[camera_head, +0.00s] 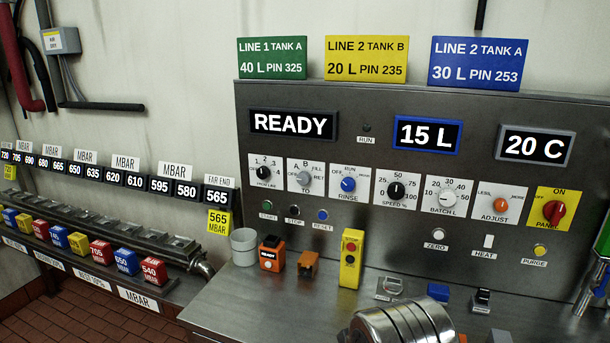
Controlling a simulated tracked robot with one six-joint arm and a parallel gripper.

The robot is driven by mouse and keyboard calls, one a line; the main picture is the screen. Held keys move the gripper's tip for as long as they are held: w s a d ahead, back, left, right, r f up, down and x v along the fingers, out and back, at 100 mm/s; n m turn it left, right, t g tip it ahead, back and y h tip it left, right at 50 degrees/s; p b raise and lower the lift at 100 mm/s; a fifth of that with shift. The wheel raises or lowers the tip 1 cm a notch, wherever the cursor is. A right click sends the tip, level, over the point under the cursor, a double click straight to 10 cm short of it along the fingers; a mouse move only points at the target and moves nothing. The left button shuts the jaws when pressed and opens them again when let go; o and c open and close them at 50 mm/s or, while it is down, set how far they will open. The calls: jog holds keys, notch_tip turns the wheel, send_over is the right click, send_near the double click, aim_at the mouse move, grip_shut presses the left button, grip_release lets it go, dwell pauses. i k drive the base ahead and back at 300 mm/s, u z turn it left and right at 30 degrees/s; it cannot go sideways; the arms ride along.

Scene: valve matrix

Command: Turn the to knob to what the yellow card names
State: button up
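The TO knob (305,179) is a small grey dial on a white plate in the control panel's knob row, between the PROG LINE knob and the blue RINSE knob. Its plate carries marks that include A, B, FILL and RET; its pointer is too small to read surely. The yellow card (366,58) stands on top of the panel, between a green and a blue card, and reads LINE 2 TANK B, 20 L, PIN 235. My gripper's fingers are not visible. Nothing is seen touching the TO knob.
A ribbed metal cylinder (405,322) fills the bottom middle. A grey cup (244,246), orange blocks and a yellow button box (351,259) stand on the steel counter (245,299) below the panel. Displays read READY, 15 L and 20 C. A labelled block rack is at left.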

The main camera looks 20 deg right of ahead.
aim_at(303, 178)
jog(key=u, duration=0.35)
jog(key=i, duration=0.85)
jog(key=u, duration=0.55)
